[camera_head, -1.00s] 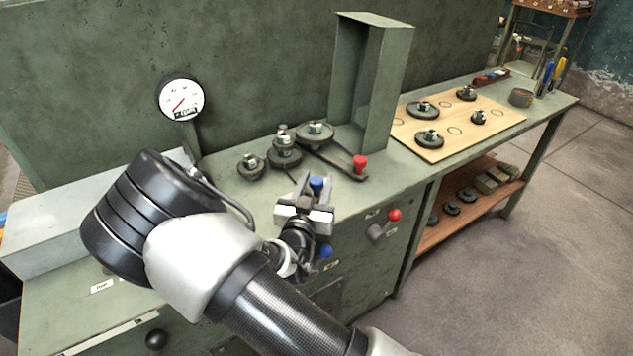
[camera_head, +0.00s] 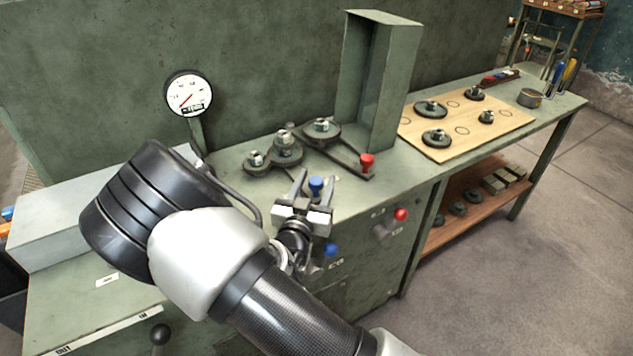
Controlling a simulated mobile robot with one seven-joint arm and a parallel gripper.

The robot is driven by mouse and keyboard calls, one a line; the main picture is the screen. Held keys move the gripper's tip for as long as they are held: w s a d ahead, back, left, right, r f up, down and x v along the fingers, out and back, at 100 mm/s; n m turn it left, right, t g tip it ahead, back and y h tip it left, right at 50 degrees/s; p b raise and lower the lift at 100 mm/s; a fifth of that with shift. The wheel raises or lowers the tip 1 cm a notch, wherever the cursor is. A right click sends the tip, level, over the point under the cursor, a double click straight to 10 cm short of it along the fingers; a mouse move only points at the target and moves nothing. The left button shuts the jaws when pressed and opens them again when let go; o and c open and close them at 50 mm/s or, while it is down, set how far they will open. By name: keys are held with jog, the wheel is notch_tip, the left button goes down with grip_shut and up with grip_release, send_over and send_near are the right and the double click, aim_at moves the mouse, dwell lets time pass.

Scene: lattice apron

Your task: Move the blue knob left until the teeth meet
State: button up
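The blue knob (camera_head: 316,184) stands upright near the bench's front edge. My gripper (camera_head: 315,188) reaches over it from the front, with its fingers spread on either side of the knob. Some gap seems to show between knob and fingers; contact is hard to tell. Behind are three dark toothed gears: a left gear (camera_head: 256,164), a middle gear (camera_head: 287,152) and a right gear (camera_head: 322,131). The left and middle gears look very close or touching; the teeth are too small to tell whether they mesh. The lever under the blue knob is mostly hidden by my gripper.
A red knob (camera_head: 367,161) on a lever and a tall green housing (camera_head: 388,80) stand right of the gears. A gauge (camera_head: 188,94) is behind. A wooden board (camera_head: 470,130) holds spare gears.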

jog(key=s+a+p, duration=0.1)
jog(key=s+a, duration=0.2)
jog(key=s, duration=1.4)
jog(key=shift+a, duration=0.15)
jog(key=shift+s, duration=0.15)
